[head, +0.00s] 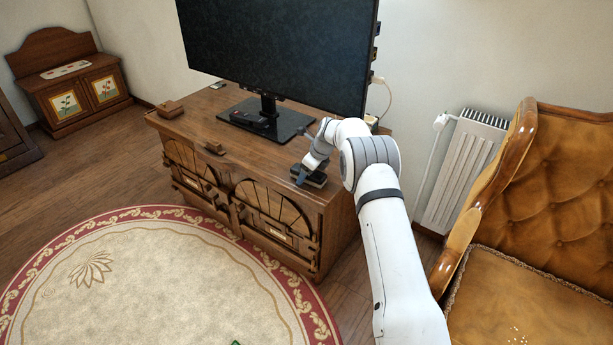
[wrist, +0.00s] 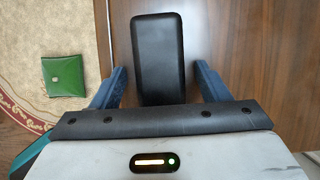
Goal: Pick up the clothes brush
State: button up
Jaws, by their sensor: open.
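A black, rounded oblong block, seemingly the clothes brush (wrist: 159,60), lies on the wooden cabinet top near its front right edge; no bristles show from above. In the head view the brush (head: 317,179) is partly covered by my gripper (head: 303,173). My gripper (wrist: 160,78) is open, with one blue finger on each side of the brush's near part. A narrow gap shows on both sides in the wrist view. I cannot tell whether the fingers reach down to its level.
The wooden cabinet (head: 232,190) carries a large television (head: 280,45) on a black stand, a remote (head: 250,121) and small wooden pieces (head: 171,109). An armchair (head: 550,170) and radiator (head: 465,165) stand right. A green pouch (wrist: 64,75) lies on the round rug (head: 150,280).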

jog(key=shift+r, duration=0.1)
jog(key=shift+c, duration=0.3)
jog(key=c, duration=1)
notch_tip(320, 180, up, 10)
jog(key=shift+p, duration=0.9)
jog(key=shift+c, duration=0.2)
jog(key=o, duration=0.4)
jog(key=shift+c, duration=1.3)
